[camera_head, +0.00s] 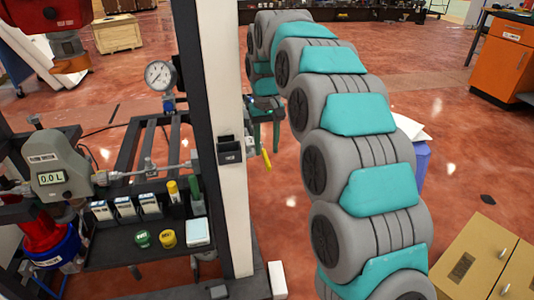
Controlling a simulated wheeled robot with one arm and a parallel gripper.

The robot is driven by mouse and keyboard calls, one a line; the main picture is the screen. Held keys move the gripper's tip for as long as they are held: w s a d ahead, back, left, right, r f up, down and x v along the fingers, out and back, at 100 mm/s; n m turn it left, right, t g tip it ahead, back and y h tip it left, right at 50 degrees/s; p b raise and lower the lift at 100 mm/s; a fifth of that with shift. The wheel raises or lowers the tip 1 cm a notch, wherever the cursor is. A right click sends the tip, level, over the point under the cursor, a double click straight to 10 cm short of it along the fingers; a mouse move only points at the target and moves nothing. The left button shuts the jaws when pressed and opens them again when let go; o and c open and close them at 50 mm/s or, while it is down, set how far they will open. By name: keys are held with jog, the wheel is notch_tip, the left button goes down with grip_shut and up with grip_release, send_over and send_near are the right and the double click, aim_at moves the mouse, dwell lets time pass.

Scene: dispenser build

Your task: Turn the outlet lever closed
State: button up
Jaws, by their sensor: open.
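The outlet lever (266,160) is a small yellow handle just right of the white-edged post, slanting down from a grey fitting (250,145) partly hidden by the post. My gripper (266,138), dark green, points down at the end of my arm beside the post. Its two fingers are spread apart with nothing visible between them. Their tips are just above the yellow lever in the picture; I cannot tell whether they touch it or what the depth gap is.
A flow meter (57,170) reading 0.0 L, a round pressure gauge (161,76) and a shelf with small boxes and green and yellow caps stand left of the post (220,120). Wooden crates and an orange cabinet (502,62) stand around. Red floor lies open behind.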

aim_at(267, 159)
jog(key=shift+f, duration=1.7)
grip_shut()
